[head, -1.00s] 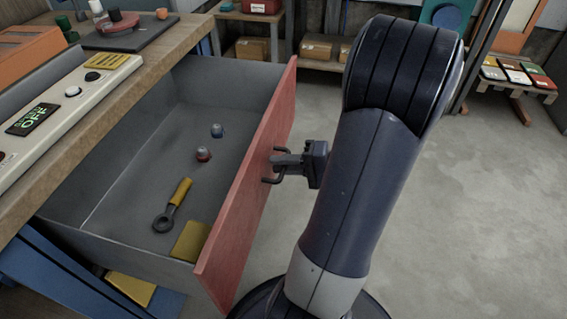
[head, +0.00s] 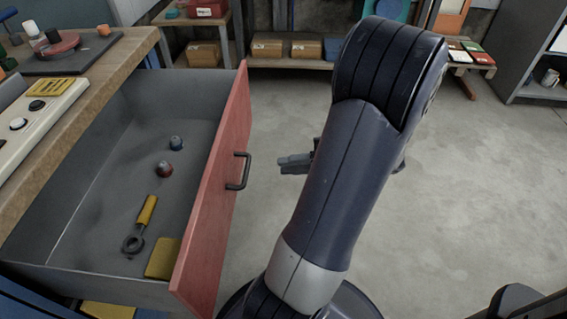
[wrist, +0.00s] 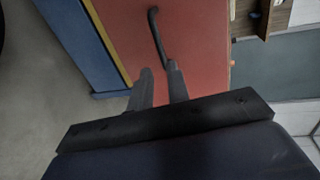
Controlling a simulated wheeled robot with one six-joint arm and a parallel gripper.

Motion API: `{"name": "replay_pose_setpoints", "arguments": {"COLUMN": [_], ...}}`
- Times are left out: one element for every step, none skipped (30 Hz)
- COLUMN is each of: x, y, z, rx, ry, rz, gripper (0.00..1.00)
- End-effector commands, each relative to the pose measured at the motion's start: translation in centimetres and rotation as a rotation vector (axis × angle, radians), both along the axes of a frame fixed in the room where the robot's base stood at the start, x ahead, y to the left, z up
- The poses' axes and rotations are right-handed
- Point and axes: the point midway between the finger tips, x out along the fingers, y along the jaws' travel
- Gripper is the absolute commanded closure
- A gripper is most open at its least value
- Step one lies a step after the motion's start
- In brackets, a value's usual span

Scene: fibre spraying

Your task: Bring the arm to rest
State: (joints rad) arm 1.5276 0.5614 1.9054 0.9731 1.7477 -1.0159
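My gripper (head: 283,164) is to the right of the open drawer's red front (head: 214,197), with a clear gap between it and the dark handle (head: 239,171). My arm hides part of the gripper in the head view. In the wrist view, my gripper (wrist: 159,76) has its two fingers apart with nothing between them. The handle (wrist: 157,35) shows there beyond the fingertips, against the red front (wrist: 118,32).
The workbench (head: 125,55) is at left. A shelf with boxes (head: 290,62) stands behind. Floor at right is open.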

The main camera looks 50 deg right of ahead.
Motion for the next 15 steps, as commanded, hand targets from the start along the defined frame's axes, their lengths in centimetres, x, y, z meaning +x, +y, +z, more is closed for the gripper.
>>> {"name": "replay_pose_setpoints", "arguments": {"x": [0.0,0.0,0.0,0.0,0.0,0.0,0.1,0.1,0.3,0.4,0.6,1.0,1.3,1.6,2.1], "y": [0.0,0.0,0.0,0.0,0.0,0.0,0.0,0.1,0.2,0.3,0.4,0.7,0.9,1.2,1.6], "z": [0.0,0.0,0.0,0.0,0.0,0.0,0.0,0.0,-0.1,-0.1,-0.2,-0.3,-0.4,-0.5,-0.7], "rx": [0.0,0.0,0.0,0.0,0.0,0.0,0.0,0.0,-0.001,0.0,0.0,-0.001,-0.001,0.0,0.0], "ry": [0.0,0.0,0.0,0.0,0.0,0.0,0.0,0.0,0.0,-0.001,-0.001,-0.001,-0.001,0.0,-0.001], "rz": [0.0,0.0,0.0,0.0,0.0,0.0,0.0,0.0,0.001,0.001,0.001,0.001,0.002,0.003,0.003], "gripper": [0.83,0.83,0.83,0.83,0.83,0.83,0.83,0.83,0.83,0.83,0.83,0.83,0.83,0.83,0.83]}}
